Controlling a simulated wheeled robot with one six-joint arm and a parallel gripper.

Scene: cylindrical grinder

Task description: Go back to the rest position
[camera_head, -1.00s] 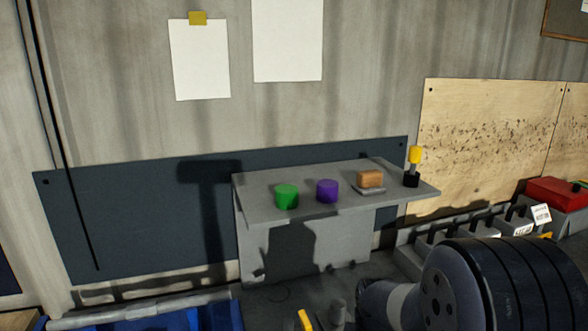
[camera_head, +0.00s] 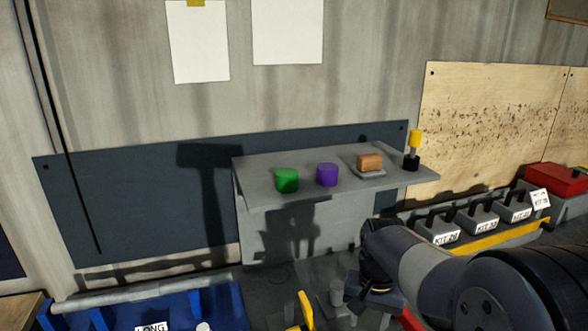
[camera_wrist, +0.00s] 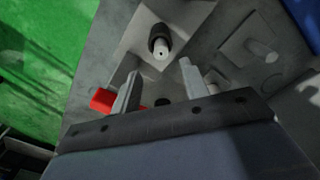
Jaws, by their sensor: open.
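My gripper shows in the wrist view (camera_wrist: 160,70), with its two grey fingers apart and nothing between them. Beyond the fingertips stands a grey peg with a dark collar (camera_wrist: 159,45) on a grey block; I cannot tell the distance. In the head view my arm reaches in from the lower right, its wrist end low and right of the wall shelf (camera_head: 300,165). The fingers are not clear there.
The shelf holds a green cylinder (camera_head: 287,180), a purple cylinder (camera_head: 327,175), an orange block (camera_head: 369,162) and a yellow-topped tool (camera_head: 414,145). Kit boxes (camera_head: 478,218) stand at right, a blue bin (camera_head: 215,305) lower left. A red part (camera_wrist: 102,99) lies beside the left finger.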

